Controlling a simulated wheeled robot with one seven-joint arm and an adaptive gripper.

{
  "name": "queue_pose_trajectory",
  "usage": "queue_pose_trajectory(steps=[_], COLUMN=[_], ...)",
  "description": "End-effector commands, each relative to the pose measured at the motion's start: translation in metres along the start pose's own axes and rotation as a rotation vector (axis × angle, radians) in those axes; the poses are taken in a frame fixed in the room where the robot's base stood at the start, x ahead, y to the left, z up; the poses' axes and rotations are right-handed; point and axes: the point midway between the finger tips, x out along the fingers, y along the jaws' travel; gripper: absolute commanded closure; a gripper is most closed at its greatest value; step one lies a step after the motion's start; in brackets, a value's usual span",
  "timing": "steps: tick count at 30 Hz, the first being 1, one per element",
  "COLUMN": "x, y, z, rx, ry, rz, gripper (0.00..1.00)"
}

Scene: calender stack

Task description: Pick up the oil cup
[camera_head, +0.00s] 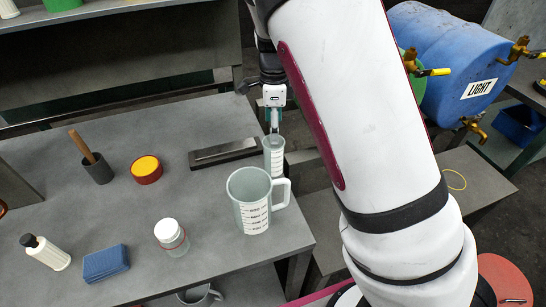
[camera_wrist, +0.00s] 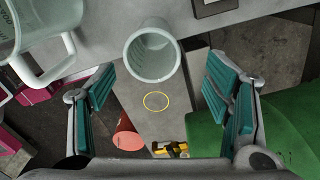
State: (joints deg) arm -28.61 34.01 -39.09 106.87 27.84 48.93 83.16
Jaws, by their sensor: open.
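A small, clear measuring cup (camera_head: 273,160), which I take to be the oil cup, stands upright near the bench's right edge. In the wrist view this cup (camera_wrist: 152,58) sits ahead of my gripper, between the lines of the two fingers. My gripper (camera_head: 273,122) points down just above it in the head view. The teal-padded fingers are spread wide, and the gripper (camera_wrist: 162,88) holds nothing. In the head view the fingertips overlap the cup's rim, and I cannot tell whether they touch it.
A larger measuring jug (camera_head: 249,202) with a handle stands close beside the cup; it also shows in the wrist view (camera_wrist: 45,25). A dark flat bar (camera_head: 224,153) lies behind. A white-lidded jar (camera_head: 171,235) and blue sponge (camera_head: 105,263) are to the left.

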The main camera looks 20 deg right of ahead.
Motion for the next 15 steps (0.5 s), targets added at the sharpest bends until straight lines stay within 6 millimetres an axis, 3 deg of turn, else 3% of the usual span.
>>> queue_pose_trajectory(steps=[6, 15], x=[0.043, 0.068], y=[0.001, 0.002], z=[-0.001, 0.0], rx=[0.0, -0.003], ry=[0.002, 0.0], rz=[0.004, 0.002], gripper=[0.29, 0.29])
